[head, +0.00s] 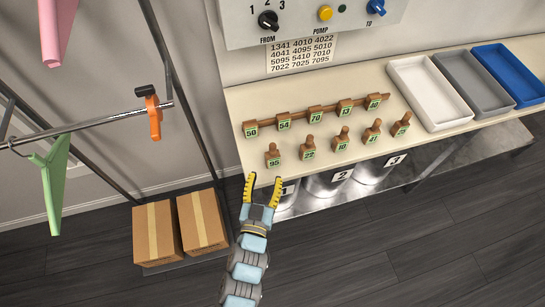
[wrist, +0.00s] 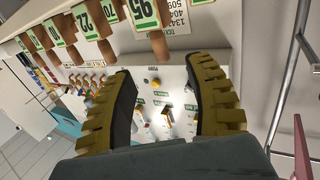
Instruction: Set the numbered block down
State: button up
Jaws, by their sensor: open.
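Small wooden blocks with knobs and green number labels stand on the cream counter (head: 245,98). The front row has block 95 (head: 273,157), block 22 (head: 308,150), block 10 (head: 341,142), block 41 (head: 372,133) and one at the right end (head: 402,125) whose number is hard to read. My gripper (head: 264,180) is open and empty, just in front of the counter edge, below block 95 in the picture. In the wrist view, my gripper (wrist: 160,64) spreads wide with nothing between its fingers. Block 95 (wrist: 145,12) shows above them, apart from both.
Several labelled blocks, such as 50 (head: 251,129) and 70 (head: 316,116), sit along a wooden rack behind. White (head: 395,64), grey (head: 440,60) and blue (head: 482,50) trays stand right. Cartons (head: 157,232) and a garment rail (head: 100,121) are left. Numbered bins (head: 329,187) stand below the counter.

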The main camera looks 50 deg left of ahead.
aim_at(272, 154)
jog(key=x, duration=0.4)
jog(key=shift+w+a+r+b, duration=0.1)
jog(key=shift+w+b, duration=0.15)
jog(key=shift+b, duration=0.05)
jog(key=shift+w+a+f, duration=0.3)
jog(key=shift+w+a, duration=0.15)
jog(key=shift+w, duration=0.15)
jog(key=x, duration=0.1)
jog(key=b+x, duration=0.1)
jog(key=shift+w+a+f, duration=0.2)
jog(key=shift+w, duration=0.15)
jog(key=shift+w+a, duration=0.45)
jog(key=shift+w, duration=0.15)
grip_shut()
